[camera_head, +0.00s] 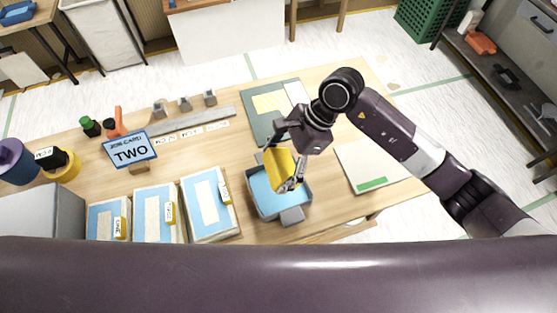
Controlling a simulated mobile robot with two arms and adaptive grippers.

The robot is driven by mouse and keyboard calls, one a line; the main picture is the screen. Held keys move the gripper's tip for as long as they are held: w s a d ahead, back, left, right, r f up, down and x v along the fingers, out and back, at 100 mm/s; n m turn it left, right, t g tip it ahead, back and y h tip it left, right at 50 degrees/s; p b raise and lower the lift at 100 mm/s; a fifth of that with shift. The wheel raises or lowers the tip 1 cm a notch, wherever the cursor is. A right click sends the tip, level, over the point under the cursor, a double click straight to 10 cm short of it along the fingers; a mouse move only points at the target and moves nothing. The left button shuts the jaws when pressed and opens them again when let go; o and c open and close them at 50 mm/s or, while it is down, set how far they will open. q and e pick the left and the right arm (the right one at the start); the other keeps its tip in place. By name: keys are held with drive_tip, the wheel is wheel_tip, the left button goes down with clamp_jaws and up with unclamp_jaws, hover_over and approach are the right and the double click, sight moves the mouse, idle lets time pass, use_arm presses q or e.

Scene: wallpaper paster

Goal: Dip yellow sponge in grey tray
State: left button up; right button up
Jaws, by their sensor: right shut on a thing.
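The yellow sponge (278,168) is in my right gripper (291,182), which is shut on it. The gripper and sponge are over the grey tray (293,215), which holds light blue liquid (262,194). The sponge is tilted and covers the tray's back part from view. I cannot tell whether its lower edge touches the liquid. My left gripper does not show; a dark part of my own body fills the bottom of the view.
Several blue-and-cream panels (208,206) lie left of the tray. A green board (262,127) lies behind the tray, and a white board with a green strip (372,165) lies to the right. A long grey bar (194,120) lies further back.

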wheel_tip(320, 180, down, 6)
drive_tip(key=b, duration=0.3)
drive_tip(key=shift+r, duration=0.2)
drive_tip(key=shift+f+b, duration=0.5)
drive_tip(key=shift+b, duration=0.2)
drive_tip(key=shift+f, duration=1.45)
drive_tip(key=shift+r, duration=3.75)
